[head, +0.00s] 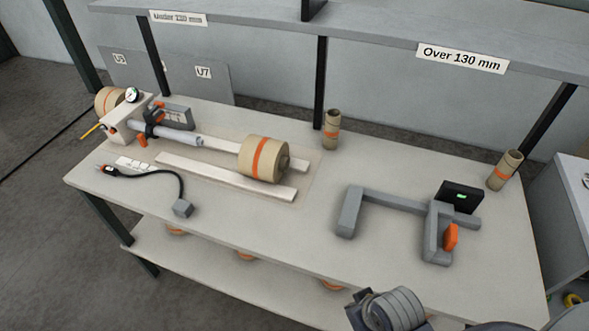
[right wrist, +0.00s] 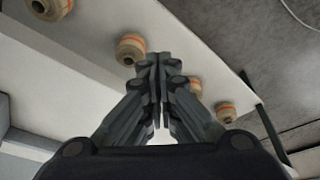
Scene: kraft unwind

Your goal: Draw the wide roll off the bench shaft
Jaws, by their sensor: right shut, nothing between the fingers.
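The wide roll (head: 264,159), tan with an orange band, lies on its side across two pale rails (head: 228,178) on the bench. The grey bench shaft (head: 176,135) sticks out from a pale block (head: 122,119) at the left. The roll is to the right of the shaft's free end, with a visible gap between them. My right gripper (right wrist: 157,62) is shut and empty in the right wrist view, with the lower shelf's rolls beyond it. In the head view, only a grey part of my arm shows at the bottom edge. My left gripper is not in view.
A grey measuring frame (head: 385,203) with a dark display stands on the bench's right. Two narrow upright rolls (head: 331,130) (head: 505,171) stand near the back. A black cord (head: 160,174) lies front left. The overhead shelf (head: 380,32) spans the back. Several rolls (right wrist: 130,48) sit below.

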